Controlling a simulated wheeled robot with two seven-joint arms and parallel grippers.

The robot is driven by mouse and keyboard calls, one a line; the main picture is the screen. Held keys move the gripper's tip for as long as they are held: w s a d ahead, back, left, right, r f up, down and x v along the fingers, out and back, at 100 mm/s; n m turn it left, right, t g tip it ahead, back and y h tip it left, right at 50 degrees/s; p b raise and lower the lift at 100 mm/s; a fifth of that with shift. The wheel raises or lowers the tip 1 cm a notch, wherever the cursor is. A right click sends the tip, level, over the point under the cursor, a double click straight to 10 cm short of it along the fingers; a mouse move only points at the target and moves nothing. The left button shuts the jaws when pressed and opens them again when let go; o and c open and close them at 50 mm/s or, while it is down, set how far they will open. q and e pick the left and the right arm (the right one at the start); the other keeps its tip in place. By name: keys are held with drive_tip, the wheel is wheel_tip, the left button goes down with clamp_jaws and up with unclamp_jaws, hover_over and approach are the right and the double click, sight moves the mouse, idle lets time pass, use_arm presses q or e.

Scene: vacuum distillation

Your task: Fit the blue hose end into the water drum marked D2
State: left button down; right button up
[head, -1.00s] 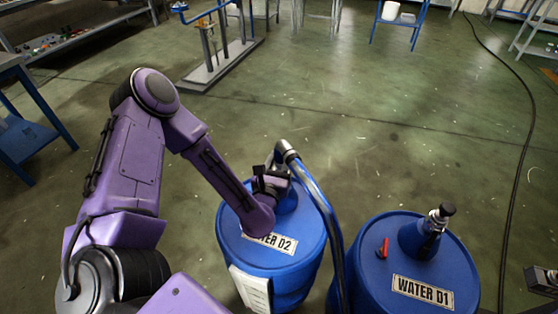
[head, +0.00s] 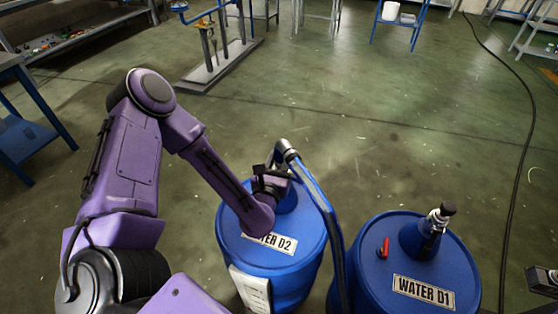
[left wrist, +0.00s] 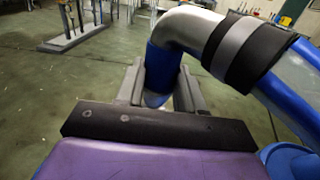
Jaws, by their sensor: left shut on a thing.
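The drum marked WATER D2 (head: 245,256) stands upright below my left gripper, its label partly covered by my arm. My left gripper (head: 278,178) is over the drum's top, shut on the blue hose end. The blue hose (head: 318,195) bends over at a grey metal elbow (head: 287,150) and runs down to the right of D2. In the left wrist view the blue hose end (left wrist: 161,72) points down between the two grey fingers (left wrist: 158,85). My right gripper is not in view.
A black cable (head: 527,130) lies on the floor at right.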

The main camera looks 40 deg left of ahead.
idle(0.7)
use_arm(q)
drive_tip(key=shift+f+b, duration=2.3)
drive_tip(key=shift+b, duration=0.15)
drive_tip(key=c, duration=0.6)
unclamp_jaws()
drive_tip(key=shift+r, duration=0.1)
drive_tip(key=shift+s, duration=0.1)
drive_tip(key=v, duration=0.1)
drive_tip(key=b+v, duration=0.1)
drive_tip(key=v, duration=0.3)
drive_tip(key=shift+d+f+b, duration=0.1)
drive_tip(key=shift+f+b, duration=0.2)
drive_tip(key=shift+b, duration=0.1)
drive_tip(key=shift+r+p+v, duration=0.15)
drive_tip(key=shift+p+v, duration=0.55)
drive_tip(key=shift+v, duration=0.65)
drive_tip(key=shift+r+p+v, duration=0.2)
drive_tip(key=shift+p+v, duration=0.45)
drive_tip(key=shift+v, duration=0.7)
